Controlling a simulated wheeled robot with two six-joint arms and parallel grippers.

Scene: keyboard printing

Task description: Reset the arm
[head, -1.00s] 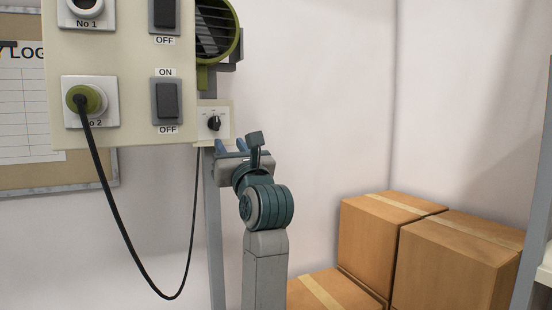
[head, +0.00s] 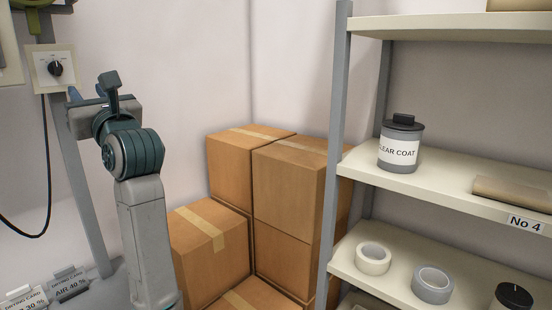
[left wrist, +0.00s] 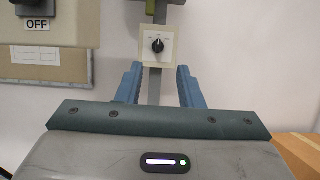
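My left arm rises from below in the head view, with its gripper (head: 74,96) raised just below and right of a black rotary knob (head: 55,68) on a small pale plate. In the left wrist view my left gripper (left wrist: 160,84) has its two blue fingers apart, with nothing between them. The knob (left wrist: 158,45) shows beyond the fingertips, and no contact is visible. My right gripper is in neither view.
Stacked cardboard boxes (head: 289,187) stand in the corner right of my left arm. A shelf unit (head: 453,189) at the right holds a clear coat can (head: 400,150), tape rolls (head: 373,259) and other items. Drying cards (head: 66,284) lie at lower left. A black cable hangs at left.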

